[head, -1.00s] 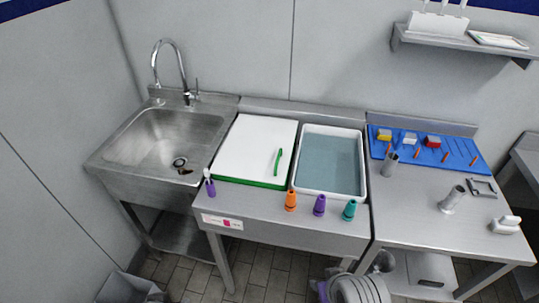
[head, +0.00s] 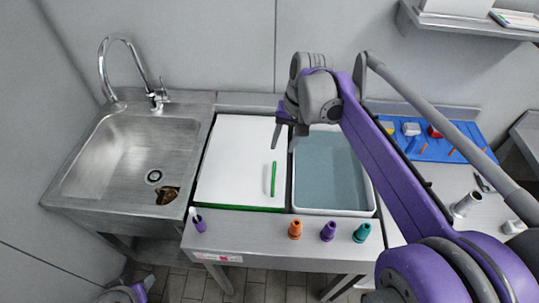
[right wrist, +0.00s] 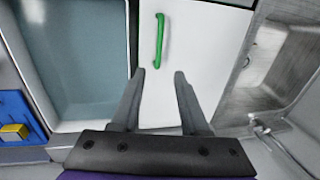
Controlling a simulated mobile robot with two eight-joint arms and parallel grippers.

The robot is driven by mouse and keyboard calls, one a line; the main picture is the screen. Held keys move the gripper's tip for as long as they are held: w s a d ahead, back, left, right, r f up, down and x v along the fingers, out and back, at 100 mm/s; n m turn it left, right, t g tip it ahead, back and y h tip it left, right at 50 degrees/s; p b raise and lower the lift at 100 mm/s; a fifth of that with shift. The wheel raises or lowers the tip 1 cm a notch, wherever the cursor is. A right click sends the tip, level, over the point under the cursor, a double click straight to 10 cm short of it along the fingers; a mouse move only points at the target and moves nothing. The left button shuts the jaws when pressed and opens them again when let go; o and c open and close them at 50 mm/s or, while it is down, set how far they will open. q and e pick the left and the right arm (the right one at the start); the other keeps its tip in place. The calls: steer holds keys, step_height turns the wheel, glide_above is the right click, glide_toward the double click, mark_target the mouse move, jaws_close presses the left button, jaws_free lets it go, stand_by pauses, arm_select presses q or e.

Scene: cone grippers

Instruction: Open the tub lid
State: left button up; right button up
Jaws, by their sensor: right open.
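The white tub lid (head: 235,160) lies flat over a green-rimmed tub, its green bar handle (head: 273,179) on the right half. The lid (right wrist: 200,50) and handle (right wrist: 160,38) also show in the right wrist view. My right gripper (head: 284,143) is open and empty above the lid's far right part, apart from the handle. In the right wrist view its fingertips (right wrist: 158,72) are spread, with the handle beyond them. My left gripper is not in view; only a purple part of my own body shows at the bottom left.
An open water-filled tub (head: 294,187) stands right of the lid. A steel sink (head: 85,165) is on the left. Orange (head: 295,229), purple (head: 328,231) and teal (head: 362,232) cones stand along the front edge, with another purple cone (head: 199,224) at front left.

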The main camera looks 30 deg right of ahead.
mark_target(274, 171)
steer(key=f, duration=0.3)
steer(key=a+f, duration=0.1)
steer(key=f, duration=0.6)
steer(key=shift+w+a+b, duration=0.15)
steer(key=shift+a+b, duration=0.15)
steer(key=shift+a, duration=0.1)
jaws_close()
stand_by(0.9)
